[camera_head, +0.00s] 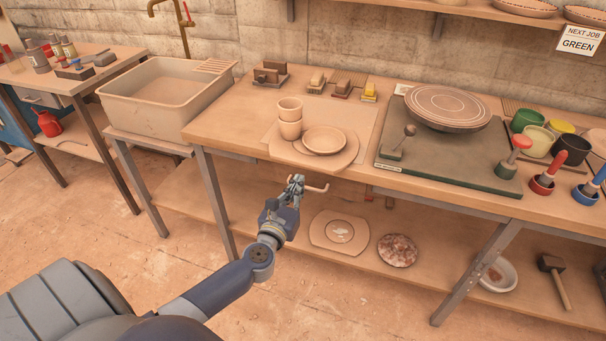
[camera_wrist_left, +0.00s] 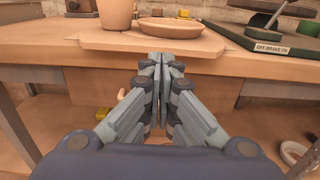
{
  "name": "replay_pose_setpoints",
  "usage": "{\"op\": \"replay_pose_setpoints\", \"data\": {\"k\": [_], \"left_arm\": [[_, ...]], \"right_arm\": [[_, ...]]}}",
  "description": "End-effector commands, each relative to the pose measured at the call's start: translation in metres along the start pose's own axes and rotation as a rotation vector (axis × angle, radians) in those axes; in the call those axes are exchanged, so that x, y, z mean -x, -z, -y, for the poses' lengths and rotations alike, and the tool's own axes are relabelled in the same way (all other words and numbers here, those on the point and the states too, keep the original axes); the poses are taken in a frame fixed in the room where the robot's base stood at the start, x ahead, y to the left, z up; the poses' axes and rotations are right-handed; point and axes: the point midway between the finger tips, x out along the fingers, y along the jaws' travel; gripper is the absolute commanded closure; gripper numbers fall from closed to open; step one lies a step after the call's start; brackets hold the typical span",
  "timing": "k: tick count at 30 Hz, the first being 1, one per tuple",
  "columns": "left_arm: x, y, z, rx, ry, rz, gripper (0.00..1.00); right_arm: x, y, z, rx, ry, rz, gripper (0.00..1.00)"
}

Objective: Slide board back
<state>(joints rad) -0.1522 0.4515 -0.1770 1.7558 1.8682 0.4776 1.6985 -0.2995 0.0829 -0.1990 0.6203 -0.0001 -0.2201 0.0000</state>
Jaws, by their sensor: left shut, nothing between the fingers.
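The board (camera_head: 283,154) is a flat wooden piece with a rounded front edge, lying on the bench and reaching past its front edge. Stacked clay cups (camera_head: 290,120) and a shallow clay dish (camera_head: 324,139) stand on it. In the left wrist view the board (camera_wrist_left: 110,42) sticks out above my fingertips, with a cup (camera_wrist_left: 116,14) and the dish (camera_wrist_left: 170,28) on top. My left gripper (camera_head: 296,182) is shut and empty, in front of the bench and just below the board's front edge. Whether it touches the board I cannot tell. My right gripper is not in view.
A lower shelf (camera_head: 270,240) holds plates below. A sink (camera_head: 165,100) stands at left.

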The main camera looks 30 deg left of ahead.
Motion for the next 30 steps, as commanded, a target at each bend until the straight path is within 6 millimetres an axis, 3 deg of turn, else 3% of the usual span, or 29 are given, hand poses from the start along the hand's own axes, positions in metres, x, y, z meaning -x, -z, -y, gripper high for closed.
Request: {"op": "replay_pose_setpoints", "data": {"k": [3, 9, 25, 30], "left_arm": [[-0.02, -0.001, 0.0, -0.001, 0.0, 0.001, 1.0], [-0.041, -0.001, 0.0, -0.002, 0.0, 0.001, 1.0], [-0.049, 0.0, 0.0, -0.001, -0.001, 0.0, 1.0], [-0.067, 0.0, -0.001, 0.0, -0.004, 0.002, 1.0]], "right_arm": [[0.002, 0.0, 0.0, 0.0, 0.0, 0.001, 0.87], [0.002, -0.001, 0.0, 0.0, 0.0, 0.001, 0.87], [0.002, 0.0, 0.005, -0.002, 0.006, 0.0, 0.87], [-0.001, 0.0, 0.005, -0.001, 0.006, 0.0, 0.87]]}}
